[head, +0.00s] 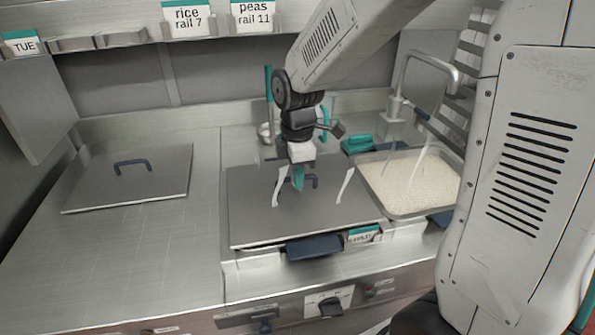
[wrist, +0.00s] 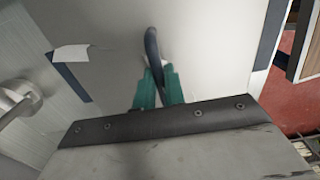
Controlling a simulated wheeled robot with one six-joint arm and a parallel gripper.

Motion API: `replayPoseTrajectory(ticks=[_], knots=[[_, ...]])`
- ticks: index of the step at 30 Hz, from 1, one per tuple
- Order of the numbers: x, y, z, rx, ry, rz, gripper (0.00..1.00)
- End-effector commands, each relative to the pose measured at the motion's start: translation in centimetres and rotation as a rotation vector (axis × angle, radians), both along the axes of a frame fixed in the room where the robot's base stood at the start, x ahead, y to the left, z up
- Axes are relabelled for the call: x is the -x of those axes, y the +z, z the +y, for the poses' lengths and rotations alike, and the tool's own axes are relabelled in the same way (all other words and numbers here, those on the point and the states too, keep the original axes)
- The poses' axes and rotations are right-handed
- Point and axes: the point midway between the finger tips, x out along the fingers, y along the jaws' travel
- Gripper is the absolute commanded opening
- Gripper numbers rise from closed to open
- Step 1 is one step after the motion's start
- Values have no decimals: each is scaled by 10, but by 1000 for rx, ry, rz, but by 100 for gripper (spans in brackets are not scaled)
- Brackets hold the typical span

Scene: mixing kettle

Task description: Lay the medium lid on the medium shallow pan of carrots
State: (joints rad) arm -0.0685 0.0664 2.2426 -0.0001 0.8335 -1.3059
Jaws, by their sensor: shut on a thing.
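A flat grey metal lid (head: 265,222) with a dark blue handle (wrist: 152,48) spans the work area in the middle of the counter. My gripper (head: 298,178) is over the lid's middle, its teal fingertips (wrist: 158,88) shut on that handle. The lid looks level. Under its front edge a dark blue pan handle (head: 314,248) sticks out, beside a label card (head: 362,235) too small to read surely. The lid hides the pan's contents, so no carrots show. I cannot tell whether the lid touches the pan rim or hovers just above it.
Another flat lid (head: 125,178) with a blue handle lies on the left counter. A pan of white grains (head: 410,180) stands to the right, near a tap (head: 425,68). A teal object (head: 357,144) sits behind the lid. The front left counter is clear.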

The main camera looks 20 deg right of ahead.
Motion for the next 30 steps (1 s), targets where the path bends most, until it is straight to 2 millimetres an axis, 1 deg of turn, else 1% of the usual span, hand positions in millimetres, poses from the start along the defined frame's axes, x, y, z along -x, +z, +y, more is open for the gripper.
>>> replayPoseTrajectory(ticks=[5, 28, 29, 30], knots=[[0, -4, 0, 0, 0, -1, 0], [0, -8, 0, 0, 0, -2, 0], [0, -8, 0, 0, 0, -2, 20], [0, -8, 0, 0, 0, -2, 31]])
